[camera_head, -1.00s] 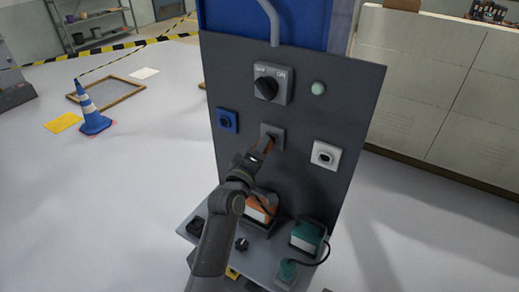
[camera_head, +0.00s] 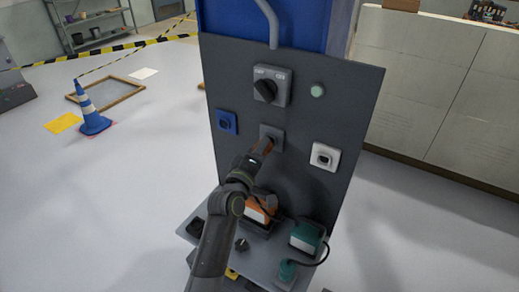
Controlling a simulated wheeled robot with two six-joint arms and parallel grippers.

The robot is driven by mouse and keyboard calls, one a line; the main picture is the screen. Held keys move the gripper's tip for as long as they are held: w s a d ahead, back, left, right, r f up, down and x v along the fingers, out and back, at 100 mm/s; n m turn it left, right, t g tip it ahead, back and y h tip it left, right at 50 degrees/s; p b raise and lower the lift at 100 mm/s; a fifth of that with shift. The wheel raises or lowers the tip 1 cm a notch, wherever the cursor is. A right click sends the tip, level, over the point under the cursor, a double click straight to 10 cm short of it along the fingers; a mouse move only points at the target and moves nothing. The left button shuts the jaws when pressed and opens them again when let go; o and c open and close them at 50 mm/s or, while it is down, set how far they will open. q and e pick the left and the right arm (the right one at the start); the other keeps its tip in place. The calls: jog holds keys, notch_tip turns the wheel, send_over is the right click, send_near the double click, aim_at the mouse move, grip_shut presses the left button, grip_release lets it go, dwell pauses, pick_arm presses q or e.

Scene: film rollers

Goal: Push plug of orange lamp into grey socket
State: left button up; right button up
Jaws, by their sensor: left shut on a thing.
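The grey socket (camera_head: 278,131) sits in the middle of the dark upright panel. My left gripper (camera_head: 262,150) reaches up to it from below and is shut on the orange plug (camera_head: 267,146). The plug's front end is at the socket's face; my gripper hides much of it, so I cannot tell how deep it sits. The orange lamp (camera_head: 262,208) stands on the grey shelf below, partly behind my arm. My right gripper is not in view.
A blue socket (camera_head: 227,122) is left of the grey one and a white socket (camera_head: 324,156) right. A rotary switch (camera_head: 271,86) and a pale green light (camera_head: 317,90) are above. A teal lamp (camera_head: 306,237) and its teal plug (camera_head: 288,270) are on the shelf (camera_head: 262,255).

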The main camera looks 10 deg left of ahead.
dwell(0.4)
pick_arm(q)
jog(key=shift+w+d, duration=0.2)
jog(key=shift+w, duration=0.4)
jog(key=o, duration=1.2)
jog(key=shift+c, duration=0.2)
jog(key=shift+s+f, duration=0.1)
